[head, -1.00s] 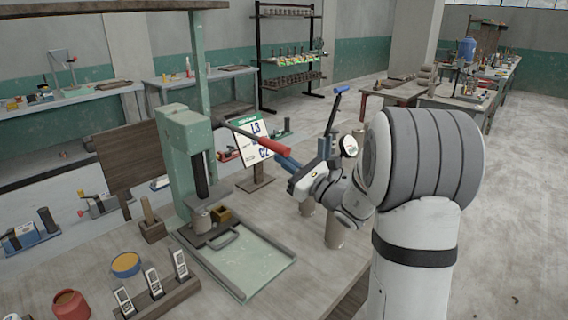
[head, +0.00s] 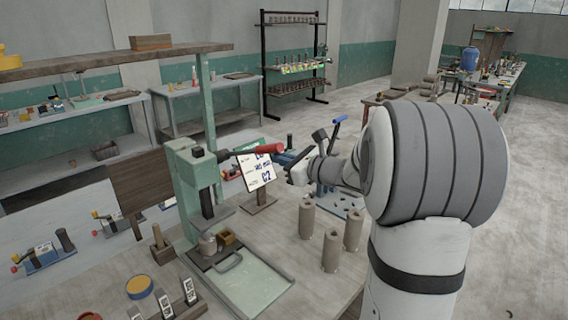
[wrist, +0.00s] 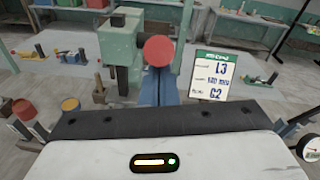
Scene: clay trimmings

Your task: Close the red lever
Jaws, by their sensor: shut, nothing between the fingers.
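The red lever (head: 265,149) sticks out of the green press (head: 190,165) near its top. It looks roughly level. In the wrist view its round red end (wrist: 159,50) faces me, with the press (wrist: 120,55) behind it to the left. My gripper (wrist: 157,88) has its blue fingers together and empty, just below the red end in that view. In the head view my gripper (head: 287,158) is just right of and below the lever's end. I cannot tell whether the fingers touch it.
Several clay cylinders (head: 332,250) stand right of the press, below my arm. A pale green tray (head: 250,288) lies at the press's foot. A yellow-topped pot (head: 139,287) stands front left.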

